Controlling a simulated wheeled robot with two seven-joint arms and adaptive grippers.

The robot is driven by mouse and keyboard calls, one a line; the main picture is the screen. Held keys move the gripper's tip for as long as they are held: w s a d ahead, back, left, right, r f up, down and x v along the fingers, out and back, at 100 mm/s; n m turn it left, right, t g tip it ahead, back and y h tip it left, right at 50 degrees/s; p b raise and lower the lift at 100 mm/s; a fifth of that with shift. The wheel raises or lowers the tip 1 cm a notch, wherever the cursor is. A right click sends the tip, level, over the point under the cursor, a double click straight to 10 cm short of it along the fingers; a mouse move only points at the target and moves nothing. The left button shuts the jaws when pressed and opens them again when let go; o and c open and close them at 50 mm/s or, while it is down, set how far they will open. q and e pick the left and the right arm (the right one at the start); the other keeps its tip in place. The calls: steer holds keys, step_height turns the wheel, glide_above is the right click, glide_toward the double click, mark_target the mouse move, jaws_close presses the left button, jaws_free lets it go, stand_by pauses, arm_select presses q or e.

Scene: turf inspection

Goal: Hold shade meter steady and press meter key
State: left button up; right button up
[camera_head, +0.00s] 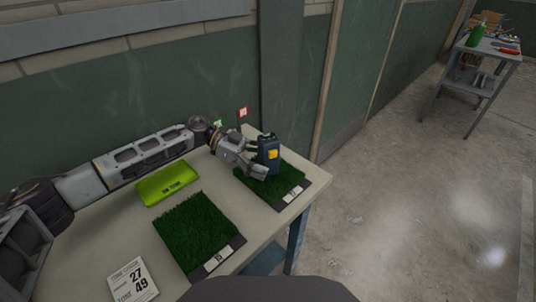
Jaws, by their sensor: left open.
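The shade meter (262,150), a dark blue device with a yellow patch, stands upright at the far turf tray (283,199). My left gripper (256,160) is open, with its fingers at the meter's left side. At this size I cannot tell whether the fingers touch it. The meter key is too small to make out. My right gripper is not in view.
A nearer turf tray (226,254), a lime green tray (168,183) and a white number card (133,281) lie on the table (172,283). A small red flag (242,112) stands behind the meter. A tool cart (474,90) stands far right across open floor.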

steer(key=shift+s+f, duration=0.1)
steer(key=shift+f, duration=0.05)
arm_select(q)
steer(key=c, duration=0.5)
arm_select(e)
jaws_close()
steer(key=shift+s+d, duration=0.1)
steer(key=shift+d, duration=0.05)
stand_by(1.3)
